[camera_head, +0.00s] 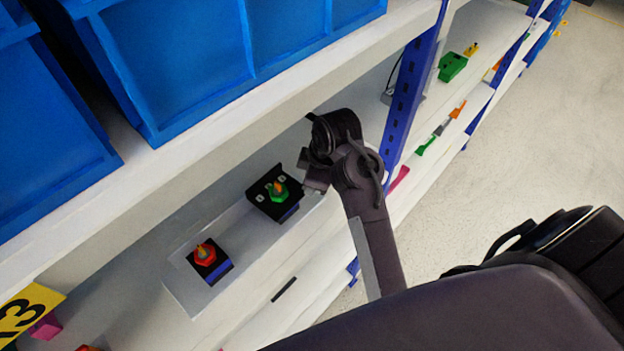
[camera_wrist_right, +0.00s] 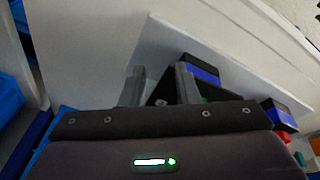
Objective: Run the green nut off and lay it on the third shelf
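The green nut (camera_head: 278,190) sits on a black block with a blue side, on a grey-white panel in the rack. In the right wrist view only a sliver of green (camera_wrist_right: 203,99) shows beside one finger; the rest is hidden by my gripper body. My right gripper (camera_head: 312,174) is just right of the green nut in the head view, with no contact visible. In the right wrist view its two fingers (camera_wrist_right: 160,86) stand apart, with part of the black block between them and nothing held. My left gripper is out of view. Which shelf is the third is unclear.
A red nut (camera_head: 205,253) sits on a second black block lower left on the panel. Blue bins (camera_head: 190,60) fill the shelf above, close to my arm. A blue rack post (camera_head: 408,95) stands right of the gripper. Small coloured items (camera_head: 452,67) lie on farther shelves.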

